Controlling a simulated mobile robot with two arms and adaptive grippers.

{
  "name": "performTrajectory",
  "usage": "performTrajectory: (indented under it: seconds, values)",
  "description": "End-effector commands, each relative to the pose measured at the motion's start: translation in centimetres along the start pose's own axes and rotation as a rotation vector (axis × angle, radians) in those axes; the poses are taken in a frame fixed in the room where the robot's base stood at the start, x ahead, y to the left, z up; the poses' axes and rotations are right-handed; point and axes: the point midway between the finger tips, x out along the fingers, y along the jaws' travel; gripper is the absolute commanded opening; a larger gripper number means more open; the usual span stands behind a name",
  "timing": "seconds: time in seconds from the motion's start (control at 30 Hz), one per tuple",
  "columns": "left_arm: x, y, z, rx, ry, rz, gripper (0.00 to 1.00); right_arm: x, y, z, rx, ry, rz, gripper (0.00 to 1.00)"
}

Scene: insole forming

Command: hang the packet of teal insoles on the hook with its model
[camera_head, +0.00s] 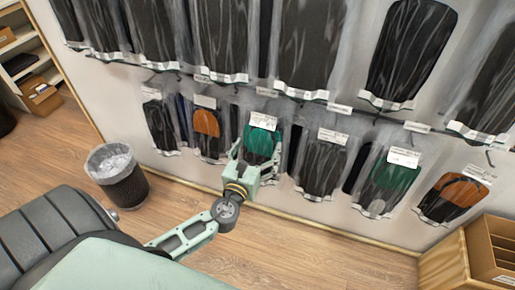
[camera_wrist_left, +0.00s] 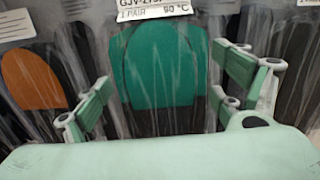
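The packet of teal insoles (camera_head: 262,141) is upright in the lower row of packets on the wall, its white label (camera_head: 263,121) at the top. My left gripper (camera_head: 256,158) is in front of its lower part. In the left wrist view the teal packet (camera_wrist_left: 158,65) fills the middle, with the label partly cut off at the top edge. The open fingers of my left gripper (camera_wrist_left: 160,100) stand wide apart, one to each side of the teal. I cannot tell whether they touch the clear wrap. The packet's hook is not visible. My right gripper is not in view.
Neighbouring packets hang close by: a brown one (camera_head: 207,123) left, a black one (camera_head: 322,165) right, a darker green one (camera_head: 391,181) further right. Large black packets (camera_head: 311,45) hang above. A bin (camera_head: 119,178) stands at left and a cardboard box (camera_head: 495,250) at lower right.

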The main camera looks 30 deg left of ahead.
Motion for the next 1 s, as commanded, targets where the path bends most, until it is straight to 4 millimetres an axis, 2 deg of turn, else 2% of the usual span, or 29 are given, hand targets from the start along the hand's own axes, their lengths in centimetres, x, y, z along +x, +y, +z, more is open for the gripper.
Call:
performTrajectory:
  seconds: [0.3,0.43,0.8,1.0]
  values:
    - [-0.1,0.0,-0.1,0.000,0.002,0.000,0.91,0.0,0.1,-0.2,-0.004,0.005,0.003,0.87]
    - [-1.2,0.0,-0.2,0.002,0.004,-0.001,0.91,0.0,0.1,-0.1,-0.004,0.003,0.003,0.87]
    - [-8.5,0.0,-0.2,0.001,0.005,-0.002,0.91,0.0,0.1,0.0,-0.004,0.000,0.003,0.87]
    - [-11.2,0.0,-0.1,0.001,0.002,-0.001,0.91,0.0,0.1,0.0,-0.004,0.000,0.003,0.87]
